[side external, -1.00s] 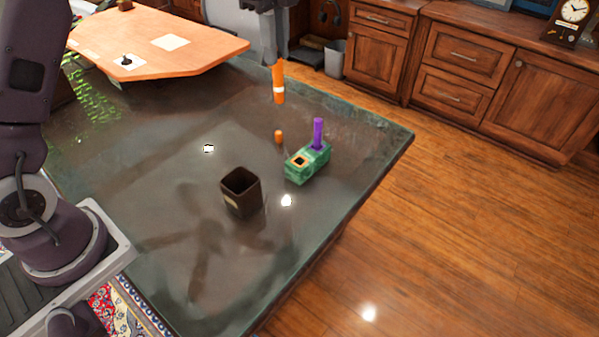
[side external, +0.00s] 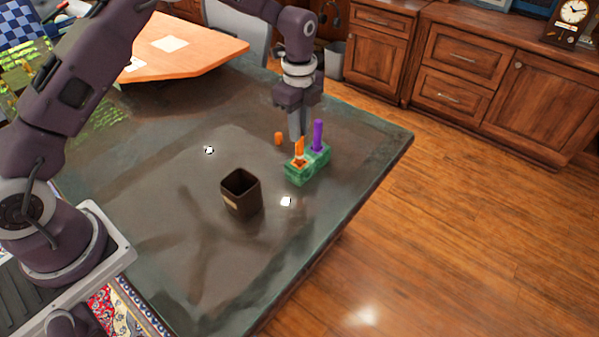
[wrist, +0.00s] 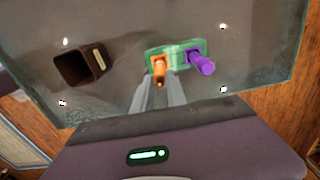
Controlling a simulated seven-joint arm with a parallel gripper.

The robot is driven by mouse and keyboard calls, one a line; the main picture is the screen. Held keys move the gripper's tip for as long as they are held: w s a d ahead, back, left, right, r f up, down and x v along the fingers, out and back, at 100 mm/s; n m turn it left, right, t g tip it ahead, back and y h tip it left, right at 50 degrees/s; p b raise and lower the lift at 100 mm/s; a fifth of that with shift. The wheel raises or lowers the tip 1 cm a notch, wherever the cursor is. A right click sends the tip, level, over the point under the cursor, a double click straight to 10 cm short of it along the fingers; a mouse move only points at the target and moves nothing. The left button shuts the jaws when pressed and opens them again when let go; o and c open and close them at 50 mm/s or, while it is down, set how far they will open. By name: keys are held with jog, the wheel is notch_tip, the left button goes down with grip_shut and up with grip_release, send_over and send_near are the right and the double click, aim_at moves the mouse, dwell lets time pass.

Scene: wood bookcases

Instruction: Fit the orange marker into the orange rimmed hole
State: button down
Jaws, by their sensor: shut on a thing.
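The orange marker (side external: 299,148) is upright with its lower end at the orange rimmed hole (side external: 299,163) of the green block (side external: 306,172). How deep it sits in the hole I cannot tell. My gripper (side external: 297,137) is shut on the marker's upper part, right above the block. In the wrist view the marker (wrist: 159,70) shows between the fingertips of my gripper (wrist: 160,84), against the orange rim on the block (wrist: 172,47). A purple marker (side external: 318,134) stands in the block's other hole; it also shows in the wrist view (wrist: 201,63).
A dark square cup (side external: 241,192) stands to the left of the block. The table's right edge is close past the block. The left part is clear.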

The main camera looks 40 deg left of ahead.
aim_at(299, 147)
jog(key=shift+f, duration=1.8)
jog(key=c, duration=1.3)
grip_release()
jog(key=shift+f, duration=0.1)
jog(key=shift+c, duration=0.2)
